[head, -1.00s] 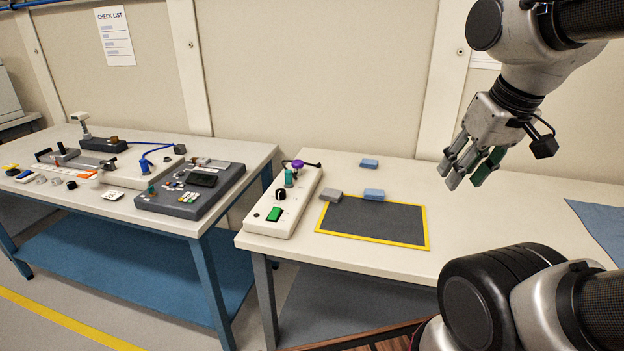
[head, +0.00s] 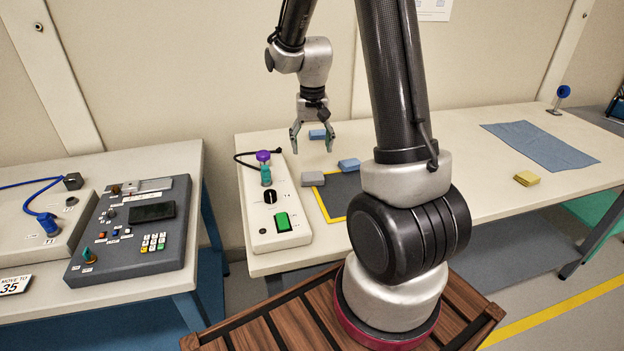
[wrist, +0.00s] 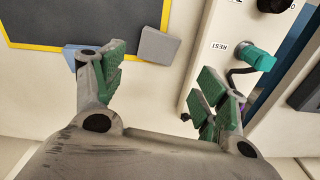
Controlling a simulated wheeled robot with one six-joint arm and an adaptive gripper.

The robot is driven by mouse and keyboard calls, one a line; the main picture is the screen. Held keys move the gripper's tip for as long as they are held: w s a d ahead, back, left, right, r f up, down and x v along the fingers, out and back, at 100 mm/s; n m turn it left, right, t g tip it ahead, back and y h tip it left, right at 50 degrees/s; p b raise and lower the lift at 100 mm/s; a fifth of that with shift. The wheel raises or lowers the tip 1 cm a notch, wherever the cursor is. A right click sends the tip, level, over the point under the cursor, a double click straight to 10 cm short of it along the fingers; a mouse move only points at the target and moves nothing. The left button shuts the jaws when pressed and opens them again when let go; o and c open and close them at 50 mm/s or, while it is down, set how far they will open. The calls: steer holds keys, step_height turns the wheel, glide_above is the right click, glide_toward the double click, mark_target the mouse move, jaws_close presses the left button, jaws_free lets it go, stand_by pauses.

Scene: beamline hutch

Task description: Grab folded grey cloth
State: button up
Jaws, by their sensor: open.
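The folded grey cloth (head: 313,178) is a small grey block at the back left corner of a dark mat with a yellow border (head: 328,205). In the wrist view the grey cloth (wrist: 159,45) lies tilted beside the mat's yellow edge, past the tips of my fingers and between them. My gripper (head: 313,147) is open and empty, pointing down above the table behind the grey cloth. In the wrist view my gripper (wrist: 163,82) shows green-padded fingers spread wide. Nothing is between the pads.
A blue folded cloth (head: 349,165) lies right of the grey one; another blue one (head: 317,134) is behind my gripper. The white control box (head: 275,215) with knobs and a green switch stands close on the left. A yellow block (head: 527,178) and blue sheet (head: 541,146) lie far right.

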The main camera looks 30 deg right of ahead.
mark_target(312, 176)
step_height(312, 176, down, 10)
steer(key=shift+w+d+f, duration=0.1)
steer(key=shift+f, duration=0.1)
steer(key=shift+c, duration=0.2)
steer(key=c, duration=0.5)
